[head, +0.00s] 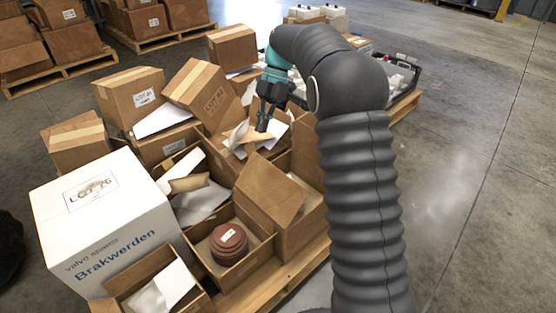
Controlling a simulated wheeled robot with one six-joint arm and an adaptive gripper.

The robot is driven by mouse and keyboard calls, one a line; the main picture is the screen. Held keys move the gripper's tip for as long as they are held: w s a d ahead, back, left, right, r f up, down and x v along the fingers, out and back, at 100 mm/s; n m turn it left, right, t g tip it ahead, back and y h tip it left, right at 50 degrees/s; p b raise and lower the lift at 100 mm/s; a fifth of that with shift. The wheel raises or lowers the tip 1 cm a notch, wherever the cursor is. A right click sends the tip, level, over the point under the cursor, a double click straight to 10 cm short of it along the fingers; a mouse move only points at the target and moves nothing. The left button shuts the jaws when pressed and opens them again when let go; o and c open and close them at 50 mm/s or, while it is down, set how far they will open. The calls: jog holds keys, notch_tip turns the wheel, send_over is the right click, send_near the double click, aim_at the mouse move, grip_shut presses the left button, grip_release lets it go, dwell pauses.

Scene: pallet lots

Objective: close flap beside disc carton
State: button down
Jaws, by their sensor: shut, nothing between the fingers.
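An open carton (262,256) at the front of the pallet holds a stack of reddish-brown discs (229,243) with a small white label. Right behind it, another carton (300,222) has a large brown flap (270,190) standing up at a slant. My gripper (263,128) is shut and empty. It is farther back than this flap, over an open carton with white paper and a brown flap (255,137). I cannot tell whether the fingertips touch that flap.
A white box (115,225) marked "Brakwerden" stands at the left front. Several closed cartons (130,95) are heaped behind. Open cartons with paper (165,288) lie around. A black tray (405,75) with white items is at the back right. Bare floor (470,130) lies to the right.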

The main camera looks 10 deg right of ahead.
jog(key=s+a+r+t+h+p, duration=0.1)
jog(key=s+a+r+h, duration=0.1)
jog(key=s, duration=0.2)
jog(key=m+t+h, duration=0.2)
jog(key=t, duration=0.1)
send_over(276, 176)
jog(key=s+a, duration=0.2)
notch_tip(276, 176, down, 14)
jog(key=shift+a+f+b, duration=0.15)
jog(key=shift+b, duration=0.2)
jog(key=shift+w+d+f, duration=0.4)
jog(key=shift+d+f, duration=0.05)
jog(key=shift+f, duration=0.15)
jog(key=shift+w+d+f, duration=0.35)
jog(key=shift+d+f, duration=0.1)
jog(key=shift+f, duration=0.1)
jog(key=shift+w+d+f, duration=0.2)
jog(key=shift+d+f, duration=0.1)
